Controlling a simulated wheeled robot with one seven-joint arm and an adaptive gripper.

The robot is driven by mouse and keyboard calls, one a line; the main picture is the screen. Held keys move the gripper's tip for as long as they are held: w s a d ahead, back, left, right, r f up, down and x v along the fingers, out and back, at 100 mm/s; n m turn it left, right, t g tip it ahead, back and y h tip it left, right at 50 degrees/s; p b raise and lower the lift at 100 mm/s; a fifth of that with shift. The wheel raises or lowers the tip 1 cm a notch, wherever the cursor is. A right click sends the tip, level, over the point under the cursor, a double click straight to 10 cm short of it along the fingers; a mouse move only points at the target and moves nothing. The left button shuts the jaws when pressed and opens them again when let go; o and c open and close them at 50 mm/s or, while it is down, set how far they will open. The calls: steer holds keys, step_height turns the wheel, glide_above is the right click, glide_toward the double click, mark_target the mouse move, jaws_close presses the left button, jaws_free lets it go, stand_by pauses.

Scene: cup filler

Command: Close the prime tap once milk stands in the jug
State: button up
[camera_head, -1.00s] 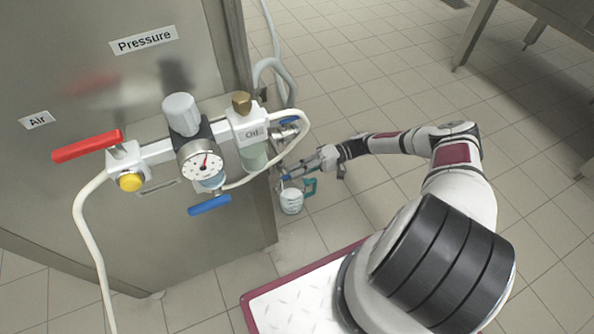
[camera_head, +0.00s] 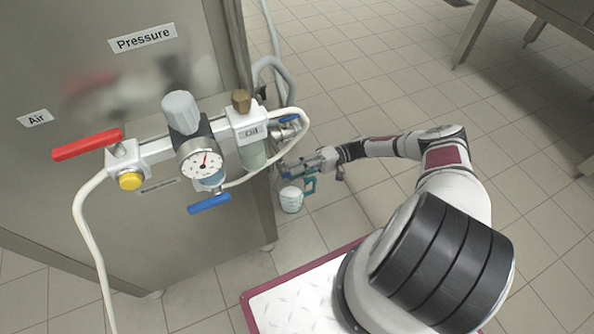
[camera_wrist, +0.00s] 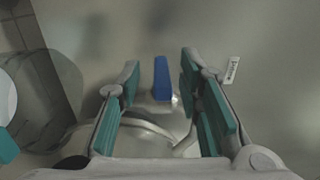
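The prime tap's blue lever (camera_wrist: 161,78) stands between my gripper's teal finger pads in the wrist view, with gaps on both sides. My gripper (camera_wrist: 158,88) is open around it; in the head view my gripper (camera_head: 292,170) is beside the cabinet's right edge, just above the jug. The jug (camera_head: 291,201) is clear with a teal handle and looks whitish inside. In the wrist view the jug (camera_wrist: 42,98) is at the left, partly cut off, with a pale round area in it. I cannot tell the milk level.
A small label (camera_wrist: 232,70) is on the metal face right of the tap. The cabinet (camera_head: 130,75) carries a red lever (camera_head: 88,145), a gauge (camera_head: 202,164), a blue lever (camera_head: 209,204) and white hoses. Tiled floor (camera_head: 400,75) is open to the right.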

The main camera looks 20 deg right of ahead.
steer(key=shift+d, duration=0.1)
steer(key=d, duration=1.1)
steer(key=shift+d, duration=0.4)
